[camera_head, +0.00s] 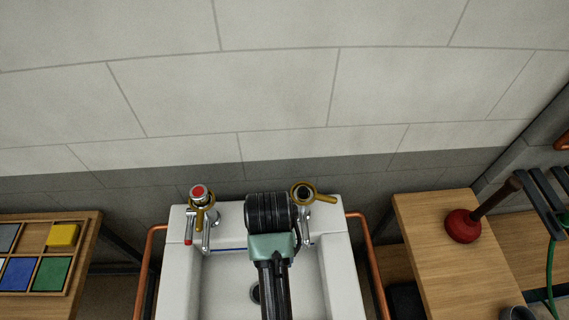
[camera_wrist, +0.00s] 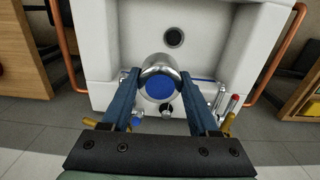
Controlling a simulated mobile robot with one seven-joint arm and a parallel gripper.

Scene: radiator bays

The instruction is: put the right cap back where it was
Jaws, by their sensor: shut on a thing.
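The right cap (camera_wrist: 160,88), a round chrome piece with a blue disc, sits between my fingertips in the wrist view. My gripper (camera_wrist: 160,76) is shut on it and holds it over the white sink (camera_wrist: 115,45). In the head view my arm hides the cap. The right tap (camera_head: 303,191) stands at the sink's back right, with a brass lever pointing right. Its round top is dark and bare, without a coloured disc. The left tap (camera_head: 200,196) has a red-topped cap and brass parts. My wrist is left of the right tap.
Copper pipes (camera_head: 368,240) run along both sides of the sink. A wooden bench (camera_head: 450,275) at right carries a red plunger (camera_head: 463,226). A wooden tray (camera_head: 92,240) with coloured squares lies at left. A grey block wall (camera_head: 285,80) stands behind.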

